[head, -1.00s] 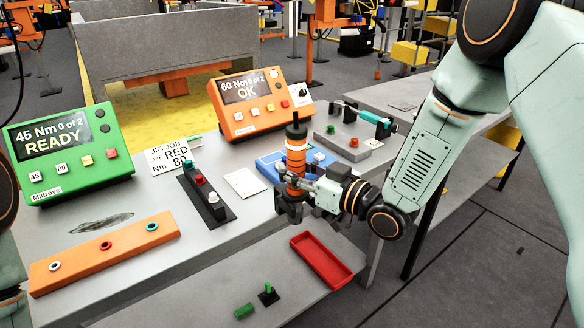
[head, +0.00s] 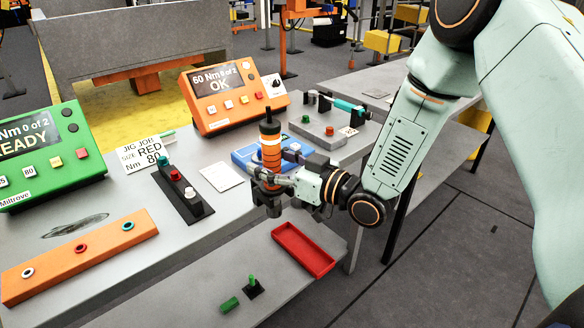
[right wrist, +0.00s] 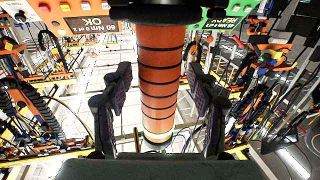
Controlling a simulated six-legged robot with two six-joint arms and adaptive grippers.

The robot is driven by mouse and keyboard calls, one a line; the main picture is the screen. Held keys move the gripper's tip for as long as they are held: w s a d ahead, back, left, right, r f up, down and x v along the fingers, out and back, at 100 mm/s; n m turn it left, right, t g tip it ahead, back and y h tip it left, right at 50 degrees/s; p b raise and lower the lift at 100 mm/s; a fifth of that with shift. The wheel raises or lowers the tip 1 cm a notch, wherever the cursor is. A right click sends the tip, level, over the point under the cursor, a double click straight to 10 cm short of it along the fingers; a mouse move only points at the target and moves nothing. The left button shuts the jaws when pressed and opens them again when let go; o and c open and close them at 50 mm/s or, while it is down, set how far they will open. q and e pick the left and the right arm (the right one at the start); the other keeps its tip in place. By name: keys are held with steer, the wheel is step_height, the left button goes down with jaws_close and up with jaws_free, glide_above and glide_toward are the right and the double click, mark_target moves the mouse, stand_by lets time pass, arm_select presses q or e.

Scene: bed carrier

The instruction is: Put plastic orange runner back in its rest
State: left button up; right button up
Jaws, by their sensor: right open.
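The orange runner (head: 270,150) is an upright orange cylinder with dark bands, a pale ring and a black top. It stands out in front of a blue block (head: 243,158) on the grey bench; its lower end is hidden by my right gripper (head: 268,190). In the right wrist view the orange runner (right wrist: 160,85) rises between the two dark fingers of my right gripper (right wrist: 158,78), with gaps showing on both sides. My right gripper is open around it. I cannot tell whether the runner sits in the blue block. My left gripper is out of view.
An orange controller (head: 235,97) reading OK and a green one (head: 45,155) reading READY stand behind. A black strip with buttons (head: 183,190), an orange bar (head: 80,255) and a grey fixture (head: 330,130) are on the bench. A red tray (head: 303,250) lies lower in front.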

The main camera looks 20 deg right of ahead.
steer(key=v, duration=1.1)
stand_by(0.3)
steer(key=shift+d, duration=0.1)
stand_by(0.5)
